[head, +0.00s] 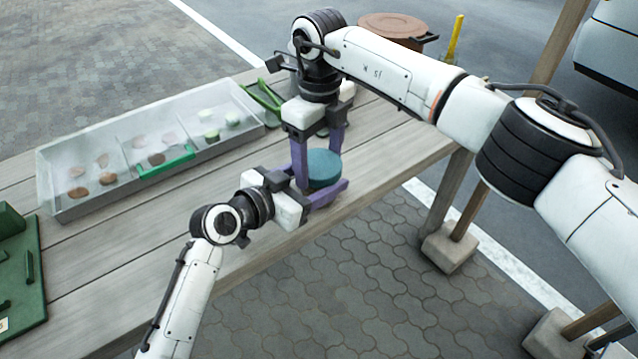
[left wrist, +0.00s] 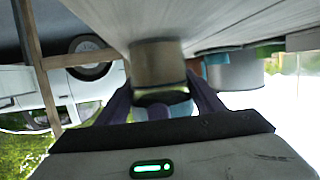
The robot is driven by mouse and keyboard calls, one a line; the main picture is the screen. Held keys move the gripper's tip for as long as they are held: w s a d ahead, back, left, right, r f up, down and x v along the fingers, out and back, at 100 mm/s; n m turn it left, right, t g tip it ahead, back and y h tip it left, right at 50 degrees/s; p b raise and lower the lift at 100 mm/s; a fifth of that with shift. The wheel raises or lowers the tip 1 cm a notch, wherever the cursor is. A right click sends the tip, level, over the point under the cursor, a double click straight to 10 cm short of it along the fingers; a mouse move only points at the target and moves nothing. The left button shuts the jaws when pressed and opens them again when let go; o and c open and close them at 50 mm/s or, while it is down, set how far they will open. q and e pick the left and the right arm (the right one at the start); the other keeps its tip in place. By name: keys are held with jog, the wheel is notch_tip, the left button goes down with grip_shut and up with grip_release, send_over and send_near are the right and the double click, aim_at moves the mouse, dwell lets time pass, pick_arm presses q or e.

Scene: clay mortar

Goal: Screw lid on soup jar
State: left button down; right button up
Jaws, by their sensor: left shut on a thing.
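The teal lid (head: 322,165) lies level at the table's front edge, between the purple fingers of both grippers. The soup jar (left wrist: 158,62), a dull metallic cylinder, shows upside down in the left wrist view, with teal (left wrist: 165,108) at its end. My left gripper (head: 325,194) is shut on the jar from the side, its fingers just below the lid. My right gripper (head: 320,150) points down from above, one finger on either side of the lid. Whether its fingers touch the lid is unclear. The jar's body is mostly hidden in the head view, so the lid's seating cannot be told.
A clear divided tray (head: 60,205) with several food pieces lies left. A green-handled item (head: 265,98) is behind my right gripper. A brown pot (head: 395,25) and yellow object (head: 455,38) stand at the back. A green box (head: 25,250) is far left. Bare planks lie in front of the tray.

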jog(key=o, duration=0.5)
jog(key=shift+c, duration=0.2)
jog(key=shift+r, duration=0.1)
notch_tip(320, 180, up, 12)
pick_arm(q)
jog(key=shift+c, duration=2)
grip_release()
jog(key=v, duration=1)
jog(key=shift+s+r, duration=0.1)
jog(key=shift+s, duration=0.05)
pick_arm(e)
jog(key=shift+r, duration=0.1)
